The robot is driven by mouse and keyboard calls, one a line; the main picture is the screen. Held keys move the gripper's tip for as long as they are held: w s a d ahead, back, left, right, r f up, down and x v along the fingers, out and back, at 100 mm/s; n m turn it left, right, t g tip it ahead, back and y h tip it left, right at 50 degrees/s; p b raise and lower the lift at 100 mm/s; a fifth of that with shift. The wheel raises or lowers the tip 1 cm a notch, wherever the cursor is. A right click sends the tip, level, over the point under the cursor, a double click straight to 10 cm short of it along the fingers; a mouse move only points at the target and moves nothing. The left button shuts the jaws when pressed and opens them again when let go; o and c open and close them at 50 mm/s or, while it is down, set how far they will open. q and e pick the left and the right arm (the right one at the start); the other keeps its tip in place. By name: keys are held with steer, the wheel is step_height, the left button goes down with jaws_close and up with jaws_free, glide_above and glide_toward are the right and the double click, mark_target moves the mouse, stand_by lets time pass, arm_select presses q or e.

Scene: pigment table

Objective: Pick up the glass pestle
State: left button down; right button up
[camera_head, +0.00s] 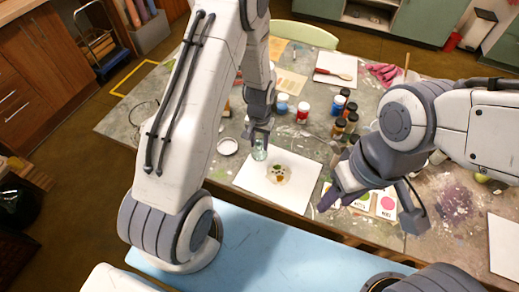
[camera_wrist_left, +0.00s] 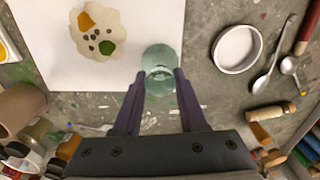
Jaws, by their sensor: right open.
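The glass pestle (camera_head: 259,152) is clear greenish glass, at the upper left edge of the white sheet (camera_head: 250,183). In the left wrist view its round end (camera_wrist_left: 160,60) shows between and just beyond my fingertips. My left gripper (camera_head: 257,133) is right over it, pointing down, with one finger on each side. In the left wrist view the fingers (camera_wrist_left: 160,80) come close to the glass on both sides; whether they press on it cannot be seen.
A palette with pigment dabs (camera_head: 278,171) lies on the sheet. A round white dish (camera_head: 228,146) is close left of the pestle. Paint jars (camera_head: 303,112) stand behind, more near my right arm. Spoons and a wooden-handled tool (camera_wrist_left: 272,112) lie nearby.

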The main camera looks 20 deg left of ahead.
mark_target(260, 141)
arm_select(q)
steer(key=shift+r, duration=0.1)
steer(key=shift+r, duration=0.5)
step_height(260, 141, up, 3)
steer(key=shift+w+f+b, duration=0.1)
steer(key=shift+f+b, duration=0.1)
steer(key=shift+b, duration=0.3)
steer(key=s+d+r+b, duration=0.1)
steer(key=d+r+b, duration=0.1)
steer(key=d+r, duration=0.5)
steer(key=d, duration=0.4)
steer(key=shift+s+d+r, duration=0.15)
steer(key=shift+d, duration=0.15)
